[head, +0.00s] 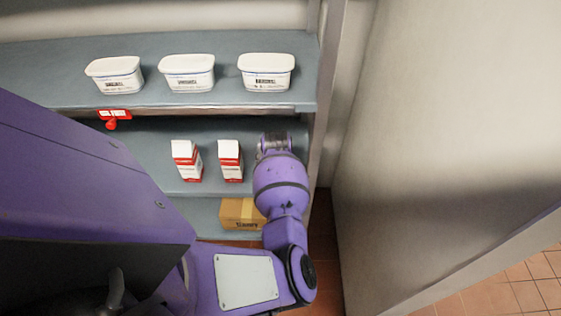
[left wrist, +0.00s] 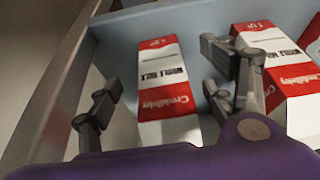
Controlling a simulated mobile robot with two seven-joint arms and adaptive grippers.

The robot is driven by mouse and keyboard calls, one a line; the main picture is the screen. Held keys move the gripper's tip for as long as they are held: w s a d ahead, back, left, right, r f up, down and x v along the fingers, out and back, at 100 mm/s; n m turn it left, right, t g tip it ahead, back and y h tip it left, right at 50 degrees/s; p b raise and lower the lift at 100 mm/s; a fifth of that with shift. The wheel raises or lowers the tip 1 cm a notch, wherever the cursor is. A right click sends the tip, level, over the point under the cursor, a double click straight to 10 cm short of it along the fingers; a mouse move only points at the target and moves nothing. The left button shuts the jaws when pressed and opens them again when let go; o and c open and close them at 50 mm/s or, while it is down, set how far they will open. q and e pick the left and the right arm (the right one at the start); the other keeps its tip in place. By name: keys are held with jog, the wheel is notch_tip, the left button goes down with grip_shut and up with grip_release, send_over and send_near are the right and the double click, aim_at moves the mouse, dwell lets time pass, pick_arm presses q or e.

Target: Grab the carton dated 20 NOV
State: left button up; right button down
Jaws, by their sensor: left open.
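Red-and-white milk cartons stand on the middle shelf. The head view shows a left carton (head: 187,161) and a middle carton (head: 230,161). My left gripper (head: 275,146) is at the right end of that shelf and hides what is behind it. In the left wrist view my left gripper (left wrist: 160,88) is open, with one finger on each side of a carton (left wrist: 163,75). I cannot tell whether it touches the carton. A second carton (left wrist: 279,72) is just right of the right finger, and part of a third (left wrist: 313,38) shows at the edge. No date is readable.
A cardboard box (head: 238,215) sits on the lower shelf. The shelf's side post (head: 328,90) is close right of my gripper, with a wall (head: 430,130) beyond.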

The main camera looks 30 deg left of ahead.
pick_arm(q)
jog(key=w+a+b, duration=0.2)
jog(key=w, duration=0.1)
jog(key=w+a+b, duration=0.1)
jog(key=shift+w+f+b, duration=0.3)
jog(key=shift+w+b, duration=0.05)
jog(key=shift+a, duration=0.1)
jog(key=c, duration=1.8)
grip_shut()
pick_arm(e)
jog(key=f, duration=0.1)
jog(key=s+f, duration=0.1)
jog(key=d+f, duration=0.1)
jog(key=shift+s+f, duration=0.2)
jog(key=shift+f, duration=0.15)
